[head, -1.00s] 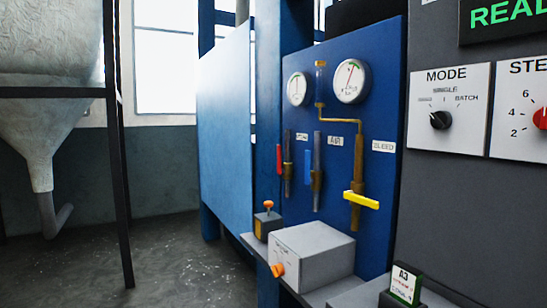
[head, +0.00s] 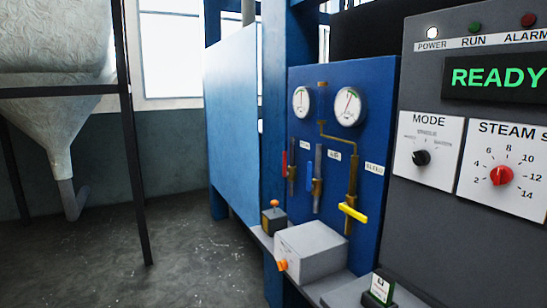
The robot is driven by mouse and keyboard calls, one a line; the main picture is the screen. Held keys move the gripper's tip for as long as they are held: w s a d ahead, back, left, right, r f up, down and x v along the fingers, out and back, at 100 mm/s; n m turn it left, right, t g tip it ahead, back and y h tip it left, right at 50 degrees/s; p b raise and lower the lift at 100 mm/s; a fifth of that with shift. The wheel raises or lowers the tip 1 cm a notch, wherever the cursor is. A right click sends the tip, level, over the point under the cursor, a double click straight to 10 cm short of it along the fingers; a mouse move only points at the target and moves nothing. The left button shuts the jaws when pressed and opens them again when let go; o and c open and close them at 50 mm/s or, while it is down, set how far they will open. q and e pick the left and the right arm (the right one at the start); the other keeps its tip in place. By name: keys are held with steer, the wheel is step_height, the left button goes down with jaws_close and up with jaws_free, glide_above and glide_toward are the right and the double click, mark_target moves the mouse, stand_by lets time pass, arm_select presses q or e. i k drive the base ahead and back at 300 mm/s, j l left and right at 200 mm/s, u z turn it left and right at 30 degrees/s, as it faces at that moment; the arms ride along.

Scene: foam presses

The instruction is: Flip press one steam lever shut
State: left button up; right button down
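On the blue valve panel (head: 370,130) three valves stand side by side. The left one has a red lever (head: 285,165) hanging roughly upright alongside its pipe; its label (head: 304,145) is too small to read, so I cannot confirm that it is the steam lever. The middle valve, labelled AIR, has a blue lever (head: 308,189), also upright. The right valve, labelled BLEED, has a yellow lever (head: 353,212) lying across its brass pipe. Neither of my grippers is in view.
Two gauges (head: 348,106) sit above the valves. A grey box with an orange knob (head: 282,265) and a small box with an orange button (head: 273,218) stand on the ledge below. The grey control panel (head: 430,215) reads READY. A hopper (head: 50,140) stands left; floor between is clear.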

mark_target(285, 173)
steer(key=i+j, duration=0.45)
steer(key=i+j+u, duration=0.15)
steer(key=i+j, duration=0.25)
steer(key=i, duration=0.15)
steer(key=i+j, duration=0.4)
steer(key=i, duration=0.15)
steer(key=i+j+u, duration=0.1)
steer(key=i+j, duration=0.25)
steer(key=i, duration=0.15)
